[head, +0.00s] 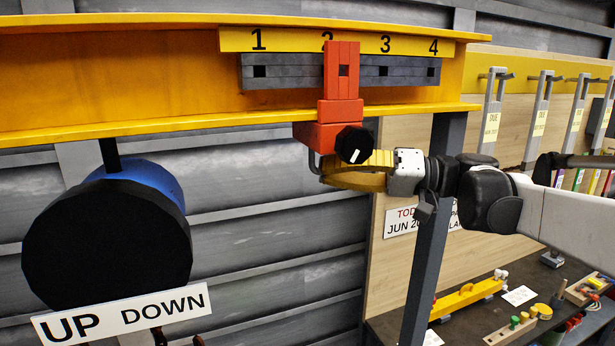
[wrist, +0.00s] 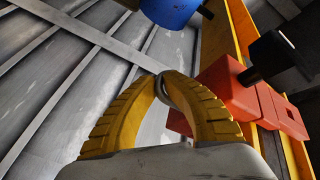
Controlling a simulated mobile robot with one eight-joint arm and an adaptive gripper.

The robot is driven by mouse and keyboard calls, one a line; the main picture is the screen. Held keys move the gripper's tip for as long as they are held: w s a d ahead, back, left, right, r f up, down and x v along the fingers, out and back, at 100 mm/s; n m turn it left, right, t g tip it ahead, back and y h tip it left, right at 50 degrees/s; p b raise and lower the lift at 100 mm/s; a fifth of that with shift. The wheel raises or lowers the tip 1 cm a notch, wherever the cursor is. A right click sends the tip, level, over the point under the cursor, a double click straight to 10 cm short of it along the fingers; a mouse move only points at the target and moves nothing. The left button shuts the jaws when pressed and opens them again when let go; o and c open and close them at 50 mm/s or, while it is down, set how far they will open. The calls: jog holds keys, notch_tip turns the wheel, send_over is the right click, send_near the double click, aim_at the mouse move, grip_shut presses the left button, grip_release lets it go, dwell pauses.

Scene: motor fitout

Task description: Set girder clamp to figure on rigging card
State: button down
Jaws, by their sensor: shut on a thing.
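The red girder clamp (head: 341,110) hangs on the lower flange of the yellow girder (head: 150,85). Its upright covers part of the figure 2 on the yellow number strip (head: 290,41), and a dark square hole shows through it. A black knob (head: 355,145) with a white mark is on its front. A grey hook-like loop (head: 313,162) hangs under it. My gripper (head: 325,172), with yellow fingers, is shut on this loop, which shows between the fingertips in the wrist view (wrist: 163,88). The clamp body (wrist: 228,92) is right of the fingers there. I cannot make out the rigging card for certain.
A blue and black hoist drum (head: 110,235) hangs at left above an UP DOWN sign (head: 122,314). A dark post (head: 433,230) stands behind my wrist. A bench (head: 470,325) with small parts and white cards is below right. Tagged hooks hang on the board.

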jog(key=shift+s+a, duration=0.15)
jog(key=shift+a, duration=0.5)
jog(key=c, duration=1.6)
grip_release()
jog(key=shift+a, duration=0.15)
jog(key=shift+o, duration=0.6)
jog(key=shift+w+d, duration=0.2)
jog(key=shift+d, duration=0.05)
jog(key=shift+s+d, duration=0.2)
jog(key=shift+s, duration=0.05)
jog(key=v, duration=1.1)
jog(key=shift+d, duration=0.3)
jog(key=shift+w+f, duration=0.15)
jog(key=shift+f, duration=0.05)
